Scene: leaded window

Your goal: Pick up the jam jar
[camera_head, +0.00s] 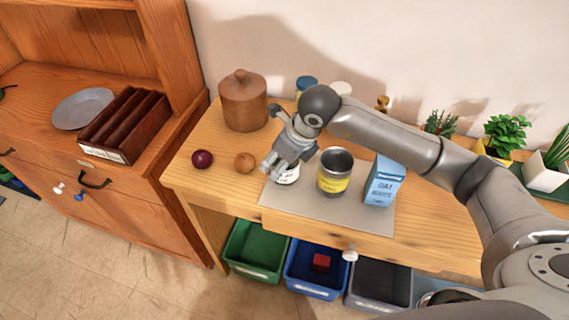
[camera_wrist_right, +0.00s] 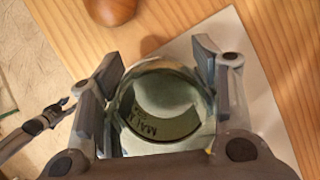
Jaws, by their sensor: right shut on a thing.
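The jam jar (camera_wrist_right: 160,112) is a round glass jar with a pale label; a few letters like "MAL" show. In the head view its white label (camera_head: 289,177) shows just below my right gripper (camera_head: 279,163), which hides most of the jar. The jar is at the left end of the grey mat (camera_head: 308,204). In the wrist view the two fingers of my right gripper (camera_wrist_right: 155,95) are on opposite sides of the jar, closed on it. I cannot tell whether the jar touches the mat.
A yellow-labelled can (camera_head: 333,184) and a blue carton (camera_head: 383,182) stand right of the jar. A brown onion-like ball (camera_head: 244,162) and a dark red one (camera_head: 202,159) lie left. A brown crock (camera_head: 243,103) stands behind. Bins, including a green one (camera_head: 252,258), sit below.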

